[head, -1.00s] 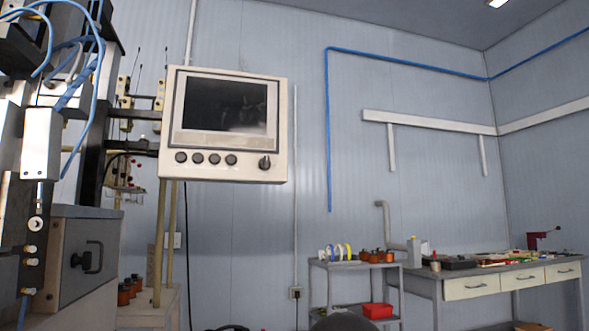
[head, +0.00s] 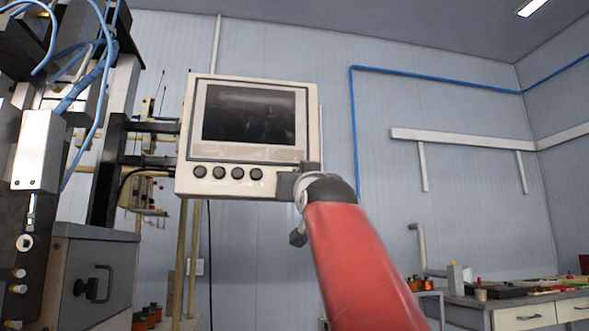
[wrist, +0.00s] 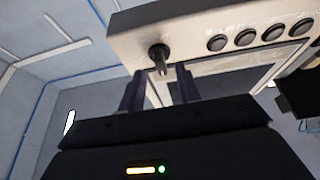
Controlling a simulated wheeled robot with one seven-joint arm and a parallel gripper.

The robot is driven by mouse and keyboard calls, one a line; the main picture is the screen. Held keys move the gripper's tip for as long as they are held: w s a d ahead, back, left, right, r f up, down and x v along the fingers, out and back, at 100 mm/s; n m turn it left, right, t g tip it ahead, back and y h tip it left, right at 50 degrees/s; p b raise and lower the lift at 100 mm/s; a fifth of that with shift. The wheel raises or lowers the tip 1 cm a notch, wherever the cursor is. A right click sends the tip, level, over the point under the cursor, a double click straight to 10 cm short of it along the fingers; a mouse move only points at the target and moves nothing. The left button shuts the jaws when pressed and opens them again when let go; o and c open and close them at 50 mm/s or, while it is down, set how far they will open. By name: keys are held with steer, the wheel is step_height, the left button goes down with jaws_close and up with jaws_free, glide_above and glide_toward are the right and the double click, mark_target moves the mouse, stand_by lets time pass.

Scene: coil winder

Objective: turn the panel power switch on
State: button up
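The pale control panel (head: 185,150) hangs on its arm with a dark screen (head: 248,113) and a row of round black buttons (head: 228,173) below it. My gripper (head: 297,180) is at the panel's lower right corner and hides the power switch in the head view. In the wrist view, which shows the panel upside down, the switch is a black rotary knob (wrist: 159,55) with a protruding handle. My gripper (wrist: 160,82) is open, with one finger on each side of the handle's line. I cannot tell whether either finger touches it.
The winding machine (head: 95,260) with blue hoses stands at the left. A workbench (head: 500,303) with drawers and loose items is at the lower right. The space around the panel's right side is open up to the wall.

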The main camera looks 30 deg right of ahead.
steer(key=p+x, duration=0.1)
steer(key=x, duration=0.2)
steer(key=shift+a, duration=0.1)
jaws_close()
